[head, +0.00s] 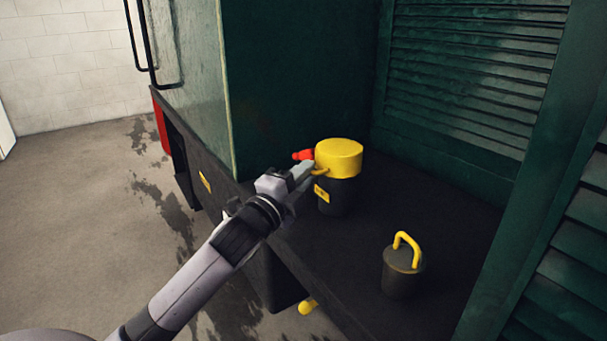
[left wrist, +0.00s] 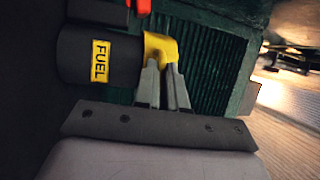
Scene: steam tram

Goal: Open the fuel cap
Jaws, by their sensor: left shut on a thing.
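The yellow fuel cap (head: 340,156) sits on top of a dark filler neck (head: 338,196) with a yellow label, on the black ledge. In the left wrist view the label reads FUEL (left wrist: 100,61), and the yellow cap (left wrist: 158,46) is at the neck's end. My left gripper (head: 310,171) reaches in from the left and is shut on the cap's yellow tab or handle (head: 320,172). Its fingertips also show in the left wrist view (left wrist: 163,68), against the yellow part. A small red part (head: 303,154) sticks out left of the cap. My right gripper is not in view.
A smaller dark canister with a yellow loop handle (head: 407,240) stands on the ledge (head: 330,265) at the right. A green body panel (head: 300,80) rises behind the neck, and green louvres (head: 475,70) are at the right. Open floor (head: 90,220) lies left.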

